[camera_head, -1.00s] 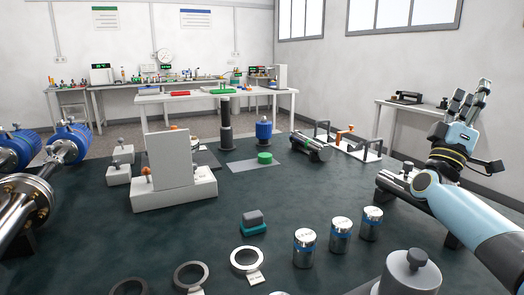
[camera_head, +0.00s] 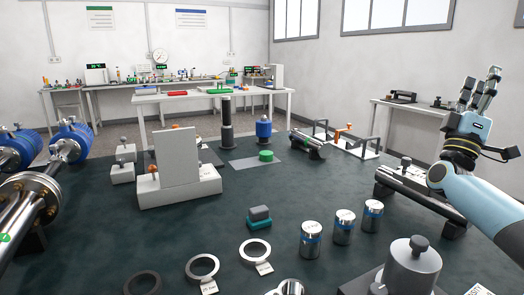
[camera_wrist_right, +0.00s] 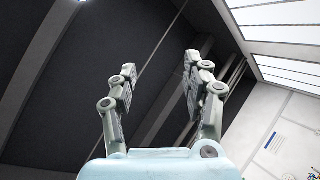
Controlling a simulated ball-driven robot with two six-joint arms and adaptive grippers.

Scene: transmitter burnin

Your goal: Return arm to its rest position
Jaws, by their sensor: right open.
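My right arm (camera_head: 478,197) comes in from the right edge in the head view, raised above the right side of the dark table (camera_head: 120,235). My right gripper (camera_head: 479,85) points upward in front of the pale wall. Its fingers are apart with nothing between them. In the right wrist view the same gripper (camera_wrist_right: 158,88) shows two spread fingers against the dark ceiling, empty. My left gripper does not show in the head view.
A grey upright block (camera_head: 178,170) stands on the table. Metal cans (camera_head: 311,240), flat rings (camera_head: 254,251) and a grey weight (camera_head: 412,265) lie near the front. A long rail fixture (camera_head: 425,195) lies below my right arm. A white bench (camera_head: 210,98) stands behind.

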